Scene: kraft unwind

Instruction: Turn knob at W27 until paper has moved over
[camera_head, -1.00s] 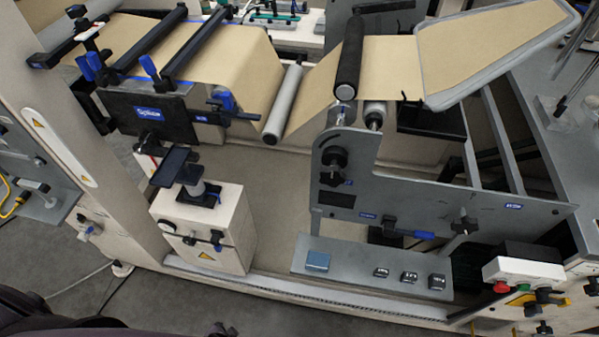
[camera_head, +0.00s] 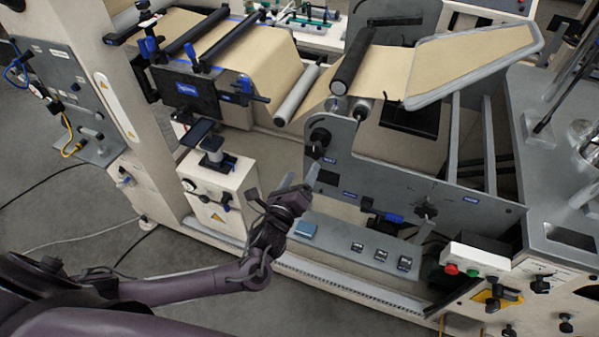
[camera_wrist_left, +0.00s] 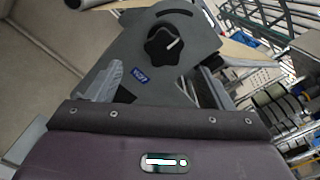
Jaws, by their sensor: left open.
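A black lobed knob (camera_head: 320,137) sits on the upper part of the grey side plate (camera_head: 400,184). In the left wrist view the knob (camera_wrist_left: 163,45) has a pale mark and a small blue label (camera_wrist_left: 140,75) just below it; the label's text is too small to read surely. The brown paper (camera_head: 384,74) runs over the rollers above the plate. My left gripper (camera_head: 283,184) is open and empty, below and left of the knob, apart from it. One grey finger (camera_wrist_left: 101,82) shows in the left wrist view. My right gripper is not in view.
A black roller (camera_head: 352,62) stands above the plate. A white box (camera_head: 217,193) stands left of the gripper. A control box with buttons (camera_head: 474,261) is at right.

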